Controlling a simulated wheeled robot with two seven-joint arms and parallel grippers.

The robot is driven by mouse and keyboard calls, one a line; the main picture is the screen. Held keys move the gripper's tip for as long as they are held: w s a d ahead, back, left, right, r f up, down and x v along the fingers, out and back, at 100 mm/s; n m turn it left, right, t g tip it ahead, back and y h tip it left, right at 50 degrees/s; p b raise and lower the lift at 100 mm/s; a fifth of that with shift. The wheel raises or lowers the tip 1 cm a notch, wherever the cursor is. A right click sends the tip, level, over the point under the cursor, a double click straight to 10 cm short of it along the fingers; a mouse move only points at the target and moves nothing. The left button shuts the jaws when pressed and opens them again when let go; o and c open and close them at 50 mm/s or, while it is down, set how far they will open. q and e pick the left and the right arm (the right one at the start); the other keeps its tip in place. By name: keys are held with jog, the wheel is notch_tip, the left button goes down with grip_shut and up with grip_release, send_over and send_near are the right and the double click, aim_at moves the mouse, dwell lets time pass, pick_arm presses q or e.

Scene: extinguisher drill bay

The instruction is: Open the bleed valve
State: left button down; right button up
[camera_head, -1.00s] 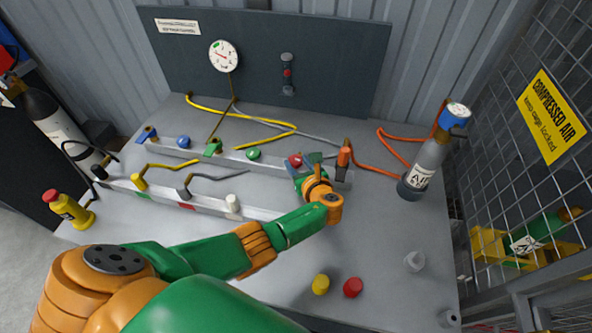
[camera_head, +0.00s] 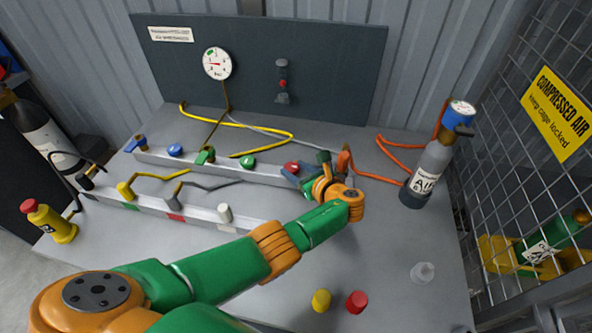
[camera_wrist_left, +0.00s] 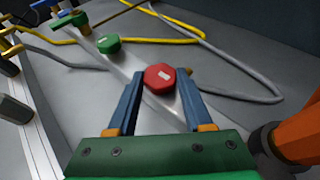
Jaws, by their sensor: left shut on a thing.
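A red knob (camera_head: 292,167) sits near the right end of the rear grey manifold bar (camera_head: 225,167). In the left wrist view the red knob (camera_wrist_left: 159,77) is faceted with a pale mark on top. My left gripper (camera_head: 303,172) reaches it from the front right. In the left wrist view the blue fingers of my left gripper (camera_wrist_left: 160,92) stand on both sides of the knob and are shut on it. A green knob (camera_head: 248,162) stands left of it on the same bar. A round gauge (camera_head: 217,63) hangs on the dark back panel. My right gripper is out of view.
An orange hose fitting (camera_head: 344,160) stands close to the right of my left gripper. A grey air cylinder (camera_head: 428,172) stands at the right. A front bar (camera_head: 150,203) carries several fittings. Yellow (camera_head: 321,300) and red (camera_head: 357,301) caps lie on open table at the front.

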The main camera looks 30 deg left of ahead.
pick_arm(q)
jog(key=shift+c, duration=2.4)
grip_release()
jog(key=shift+w+r, duration=0.1)
jog(key=shift+r, duration=0.1)
jog(key=shift+o, duration=0.9)
jog(key=shift+a+f, duration=0.1)
jog(key=p+v, duration=0.2)
jog(key=v, duration=0.5)
